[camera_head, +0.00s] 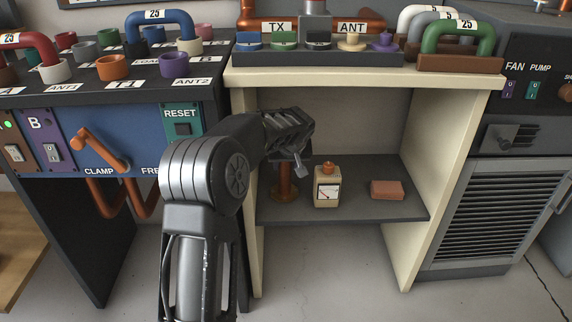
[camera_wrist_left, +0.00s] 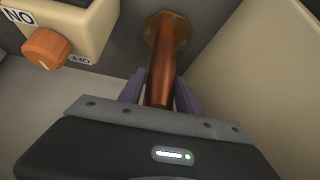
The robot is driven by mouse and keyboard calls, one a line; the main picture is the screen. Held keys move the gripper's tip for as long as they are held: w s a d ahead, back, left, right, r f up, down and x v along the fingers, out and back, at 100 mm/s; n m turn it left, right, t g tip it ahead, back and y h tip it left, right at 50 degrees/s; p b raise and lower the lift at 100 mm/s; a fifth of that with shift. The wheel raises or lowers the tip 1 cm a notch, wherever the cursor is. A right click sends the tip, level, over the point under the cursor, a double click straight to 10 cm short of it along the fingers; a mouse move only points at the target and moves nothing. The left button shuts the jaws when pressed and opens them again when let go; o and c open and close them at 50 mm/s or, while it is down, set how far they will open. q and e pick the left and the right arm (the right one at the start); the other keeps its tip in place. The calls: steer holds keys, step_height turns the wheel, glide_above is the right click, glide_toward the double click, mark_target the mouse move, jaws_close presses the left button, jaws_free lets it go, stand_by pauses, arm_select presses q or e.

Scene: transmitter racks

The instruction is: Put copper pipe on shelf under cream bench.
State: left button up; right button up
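The copper pipe (camera_head: 285,184) stands upright on the dark shelf (camera_head: 350,207) under the cream bench (camera_head: 425,165), near the bench's left side panel. Its upper part is hidden behind my left gripper in the head view. My left gripper (camera_head: 299,165) reaches in under the bench top. In the left wrist view the pipe (camera_wrist_left: 162,75) runs between the two fingers (camera_wrist_left: 160,92), with its brass flange (camera_wrist_left: 167,30) at the far end. The fingers lie against both sides of the pipe with no clear gap. My right gripper is not in view.
A reddish block (camera_head: 387,189) lies farther right. A blue panel with an orange clamp handle (camera_head: 100,150) is left of the bench.

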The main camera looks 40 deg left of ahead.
arm_select(q)
steer(key=o, duration=0.4)
steer(key=shift+r, duration=0.1)
steer(key=p+v, duration=0.3)
steer(key=v, duration=0.9)
steer(key=shift+d, duration=0.1)
stand_by(0.4)
steer(key=s+d+f+m+g+h, duration=0.1)
steer(key=s+d+f+m+h, duration=0.2)
steer(key=d+f, duration=0.95)
steer(key=s+d+f+m+g+h, duration=0.1)
steer(key=s+d+f+m+h, duration=0.15)
steer(key=d+f, duration=0.95)
steer(key=s+d+f+h, duration=0.1)
steer(key=s+d+f, duration=0.2)
steer(key=s+f, duration=0.2)
steer(key=s+d+f+h, duration=0.1)
steer(key=s+d+f, duration=0.2)
steer(key=s+f, duration=0.3)
steer(key=s+d+f+g+h, duration=0.1)
steer(key=s+d+f, duration=0.3)
steer(key=s, duration=0.7)
steer(key=shift+s+f, duration=0.3)
steer(key=shift+f, duration=0.4)
